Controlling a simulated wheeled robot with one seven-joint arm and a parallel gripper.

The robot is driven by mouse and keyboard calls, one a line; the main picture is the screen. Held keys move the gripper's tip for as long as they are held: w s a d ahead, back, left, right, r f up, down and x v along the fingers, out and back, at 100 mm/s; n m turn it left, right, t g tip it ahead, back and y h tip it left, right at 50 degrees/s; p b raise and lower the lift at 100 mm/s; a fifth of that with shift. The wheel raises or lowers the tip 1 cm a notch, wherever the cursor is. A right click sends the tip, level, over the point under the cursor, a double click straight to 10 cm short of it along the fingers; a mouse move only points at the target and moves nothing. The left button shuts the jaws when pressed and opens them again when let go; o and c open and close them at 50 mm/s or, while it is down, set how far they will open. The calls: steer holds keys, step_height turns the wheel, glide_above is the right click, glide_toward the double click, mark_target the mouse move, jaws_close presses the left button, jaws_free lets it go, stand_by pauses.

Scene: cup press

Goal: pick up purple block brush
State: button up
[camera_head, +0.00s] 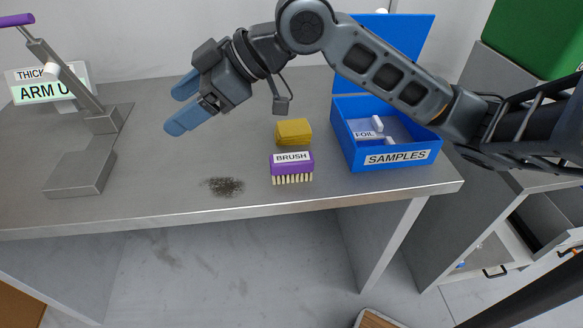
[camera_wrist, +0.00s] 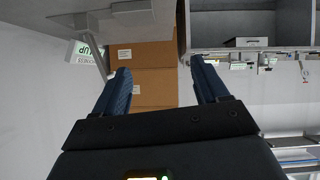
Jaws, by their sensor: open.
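The purple block brush (camera_head: 291,167) stands on the grey metal table near its front edge, with pale bristles down and a white "BRUSH" label on it. My gripper (camera_head: 180,108) is above the table, left of the brush and higher than it, with its blue fingers pointing left. The two fingers are apart with nothing between them. In the wrist view the fingers of my gripper (camera_wrist: 160,85) are also spread, and the brush is not visible there.
A yellow sponge (camera_head: 293,131) lies just behind the brush. A dark dirt patch (camera_head: 223,186) is left of it. An open blue "SAMPLES" box (camera_head: 403,158) stands to the right. A lever press (camera_head: 82,170) stands at the left. Cardboard boxes (camera_wrist: 150,55) show in the wrist view.

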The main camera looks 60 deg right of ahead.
steer(key=s+d+f+g+h, duration=0.2)
steer(key=s+d+f+g, duration=0.1)
steer(key=s+d+f, duration=0.4)
steer(key=m+g+h, duration=0.1)
steer(key=g+h, duration=0.1)
steer(key=g, duration=0.1)
glide_above(294, 157)
steer(key=s+d, duration=0.2)
steer(key=x, duration=0.3)
steer(key=shift+s+d+f+b, duration=0.1)
steer(key=shift+s+f+b, duration=0.1)
steer(key=shift+f+b, duration=0.15)
steer(key=shift+f, duration=0.25)
steer(key=shift+p+x, duration=0.35)
steer(key=shift+x, duration=3.2)
steer(key=shift+c, duration=0.4)
steer(key=shift+r, duration=0.1)
steer(key=c, duration=1.1)
